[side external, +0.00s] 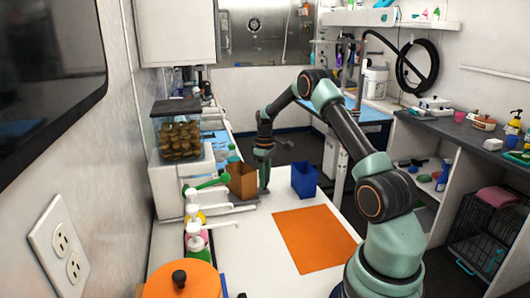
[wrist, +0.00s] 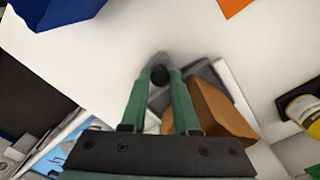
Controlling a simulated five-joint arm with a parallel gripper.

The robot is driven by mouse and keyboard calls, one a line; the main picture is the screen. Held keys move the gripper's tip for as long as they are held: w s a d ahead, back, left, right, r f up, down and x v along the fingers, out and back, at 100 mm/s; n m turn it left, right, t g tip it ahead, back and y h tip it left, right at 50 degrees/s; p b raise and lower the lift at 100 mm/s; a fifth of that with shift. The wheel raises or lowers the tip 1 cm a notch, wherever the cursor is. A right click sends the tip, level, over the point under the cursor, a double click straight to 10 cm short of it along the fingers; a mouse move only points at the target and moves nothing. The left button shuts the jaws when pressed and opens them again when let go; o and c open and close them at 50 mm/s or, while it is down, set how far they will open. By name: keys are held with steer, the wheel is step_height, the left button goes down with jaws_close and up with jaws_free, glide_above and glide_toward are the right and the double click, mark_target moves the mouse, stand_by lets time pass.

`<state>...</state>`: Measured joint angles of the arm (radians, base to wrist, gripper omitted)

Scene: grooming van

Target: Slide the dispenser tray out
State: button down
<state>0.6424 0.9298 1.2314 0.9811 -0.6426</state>
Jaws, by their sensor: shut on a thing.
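The dispenser (side external: 182,182) is a white box with a clear hopper of brown pieces, on the left of the counter in the side view. A low grey tray (side external: 226,208) shows at its front, beside the brown box. My gripper (side external: 264,184) points down at the tray's front end. In the wrist view the green fingers stand on both sides of a dark round knob (wrist: 160,75), shut on it. The grey tray (wrist: 200,72) shows around the knob, and the fingers and brown box hide part of it. How far the tray is out is hard to tell.
A brown box (side external: 243,181) stands close beside my gripper, and a blue bin (side external: 304,180) stands to its right. An orange mat (side external: 313,240) lies on the white counter (side external: 250,255). Pump bottles (side external: 198,243) line the left. Counter between tray and mat is clear.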

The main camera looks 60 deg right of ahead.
steer(key=c, duration=0.7)
jaws_free()
steer(key=shift+o, duration=0.2)
steer(key=shift+r, duration=0.2)
step_height(320, 180, up, 12)
